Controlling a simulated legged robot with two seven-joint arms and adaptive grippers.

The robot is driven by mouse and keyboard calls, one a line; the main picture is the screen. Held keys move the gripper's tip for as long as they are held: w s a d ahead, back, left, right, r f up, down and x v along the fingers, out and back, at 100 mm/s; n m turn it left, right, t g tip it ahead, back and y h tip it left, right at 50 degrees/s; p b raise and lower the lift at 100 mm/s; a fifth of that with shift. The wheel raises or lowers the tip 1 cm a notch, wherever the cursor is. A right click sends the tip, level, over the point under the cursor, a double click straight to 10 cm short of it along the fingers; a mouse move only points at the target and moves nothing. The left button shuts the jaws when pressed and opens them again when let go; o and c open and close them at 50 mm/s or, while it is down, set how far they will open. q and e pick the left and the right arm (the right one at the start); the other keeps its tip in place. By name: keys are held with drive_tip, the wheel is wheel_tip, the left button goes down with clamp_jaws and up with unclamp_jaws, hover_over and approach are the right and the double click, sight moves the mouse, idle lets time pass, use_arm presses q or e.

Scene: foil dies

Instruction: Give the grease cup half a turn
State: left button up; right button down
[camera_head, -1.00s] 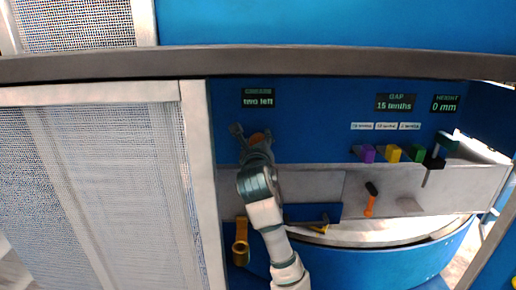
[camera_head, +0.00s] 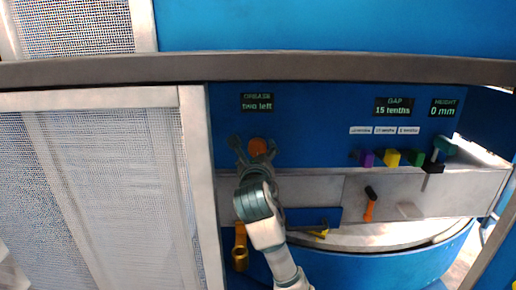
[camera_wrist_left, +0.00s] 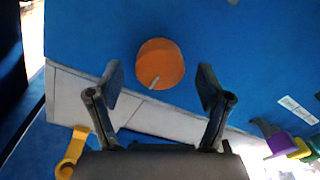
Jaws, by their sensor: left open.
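The grease cup is an orange round knob (camera_head: 257,147) on the blue panel, below a small display reading "GREASE two left" (camera_head: 257,102). In the left wrist view the orange knob (camera_wrist_left: 160,62) shows a pale mark pointing down and slightly left. My left gripper (camera_head: 254,150) is open in front of the knob. In the left wrist view its two fingers (camera_wrist_left: 160,85) are spread wide, one on each side and below the knob, with clear gaps. The fingers do not appear to touch it. My right gripper is not in view.
An orange-handled tool (camera_head: 370,205) hangs below. A yellow wrench-like piece (camera_head: 240,248) hangs lower left. A mesh panel (camera_head: 110,190) stands at left.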

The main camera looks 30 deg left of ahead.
use_arm(q)
drive_tip(key=v, duration=0.7)
drive_tip(key=shift+s+d, duration=0.3)
drive_tip(key=shift+f, duration=0.15)
